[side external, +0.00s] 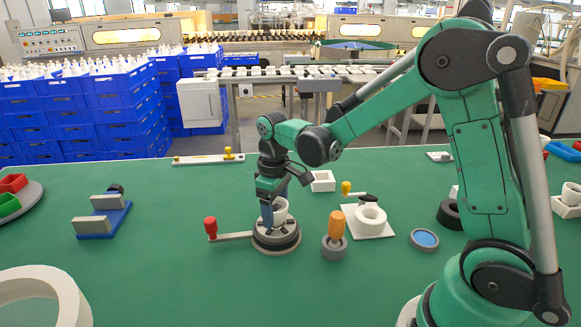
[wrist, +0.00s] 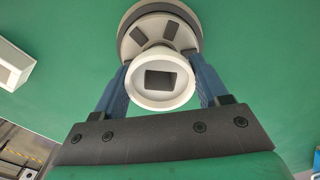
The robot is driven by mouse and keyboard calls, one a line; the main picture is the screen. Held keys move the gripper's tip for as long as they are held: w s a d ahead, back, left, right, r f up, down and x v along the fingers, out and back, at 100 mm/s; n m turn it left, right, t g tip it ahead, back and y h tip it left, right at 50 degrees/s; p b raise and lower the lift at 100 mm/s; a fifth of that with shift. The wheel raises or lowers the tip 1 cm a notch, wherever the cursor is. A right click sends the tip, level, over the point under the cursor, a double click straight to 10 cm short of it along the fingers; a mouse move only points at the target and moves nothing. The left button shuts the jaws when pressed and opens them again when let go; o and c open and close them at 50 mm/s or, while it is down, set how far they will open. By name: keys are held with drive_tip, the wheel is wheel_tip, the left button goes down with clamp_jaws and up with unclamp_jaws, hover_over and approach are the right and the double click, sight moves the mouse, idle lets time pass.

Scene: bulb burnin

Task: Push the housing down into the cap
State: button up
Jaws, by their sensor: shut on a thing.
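My gripper (side external: 273,212) points down over a round grey fixture with dark jaw pads (side external: 276,240) and a red-knobbed lever (side external: 211,226). Its blue fingers are shut on the white housing (side external: 281,211), a flared cup that looks upright. In the wrist view the housing (wrist: 160,80) shows a round white rim and a dark rectangular recess, between the two fingers (wrist: 160,88). Behind it is the fixture (wrist: 160,22). The housing's lower end meets the middle of the fixture's top in the picture. I cannot make out the cap; the contact below is hidden.
An orange-handled tool in a grey holder (side external: 334,247) stands close right of the fixture. A white plate with a ring and yellow-knobbed lever (side external: 367,219) is farther right. A white square block (side external: 322,181) lies behind.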

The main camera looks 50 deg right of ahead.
drive_tip(key=o, duration=1.3)
drive_tip(key=shift+c, duration=0.2)
drive_tip(key=shift+r, duration=2.85)
drive_tip(key=shift+s+a+r, duration=0.15)
drive_tip(key=shift+s+r, duration=0.1)
drive_tip(key=shift+r, duration=0.05)
drive_tip(key=s+a+r+m+t, duration=0.2)
drive_tip(key=s+a+m+t, duration=0.1)
drive_tip(key=s+t, duration=0.4)
drive_tip(key=shift+s+r, duration=0.15)
drive_tip(key=shift+s, duration=0.2)
